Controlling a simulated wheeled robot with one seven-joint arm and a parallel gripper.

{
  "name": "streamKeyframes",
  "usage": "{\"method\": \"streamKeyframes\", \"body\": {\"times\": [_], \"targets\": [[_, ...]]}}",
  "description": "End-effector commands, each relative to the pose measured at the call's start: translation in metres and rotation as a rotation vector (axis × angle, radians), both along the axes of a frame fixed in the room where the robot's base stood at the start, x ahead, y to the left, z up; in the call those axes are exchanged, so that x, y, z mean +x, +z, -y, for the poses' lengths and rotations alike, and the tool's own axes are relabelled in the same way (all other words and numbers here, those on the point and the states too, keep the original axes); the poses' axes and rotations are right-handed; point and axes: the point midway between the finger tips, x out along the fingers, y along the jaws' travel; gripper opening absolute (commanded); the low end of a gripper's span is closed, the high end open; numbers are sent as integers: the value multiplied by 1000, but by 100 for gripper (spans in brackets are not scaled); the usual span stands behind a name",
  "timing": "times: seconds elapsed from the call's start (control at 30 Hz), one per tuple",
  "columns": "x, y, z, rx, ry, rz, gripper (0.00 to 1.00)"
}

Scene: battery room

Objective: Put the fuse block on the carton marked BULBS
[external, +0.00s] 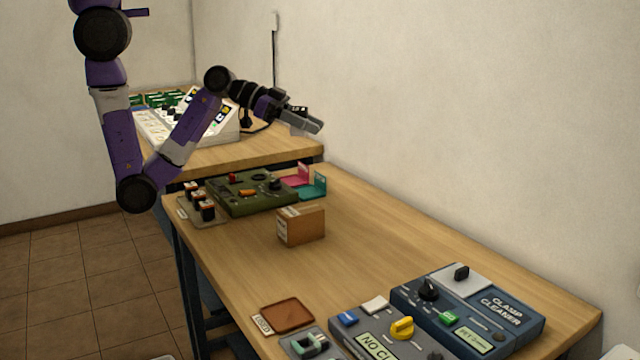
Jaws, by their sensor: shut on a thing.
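The brown carton (302,228) stands on the near bench with a pale label on its left face; the lettering is too small to read. My gripper (308,125) is raised above and behind the carton, over the far end of this bench, pointing right toward the wall. Its jaws are shut on a small dark thing, which I take to be the fuse block (299,110). The fingers hide most of it. It is well clear of the carton.
A blue clamp cleaner unit (468,312), a grey unit (372,328) and a brown tray (288,314) are in front. Bench right of the carton is clear.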

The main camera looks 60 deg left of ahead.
Motion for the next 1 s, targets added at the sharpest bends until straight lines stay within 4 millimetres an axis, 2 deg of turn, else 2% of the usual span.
{"method": "streamKeyframes", "body": {"times": [0.5, 0.6, 0.87, 1.0], "targets": [[-1, -122, 1, 1, -1, -6, 0], [-1, -138, 1, 1, 0, -4, 0], [-1, -159, 1, 1, -1, -3, 0], [0, -180, 1, 2, -2, -3, 0]]}}
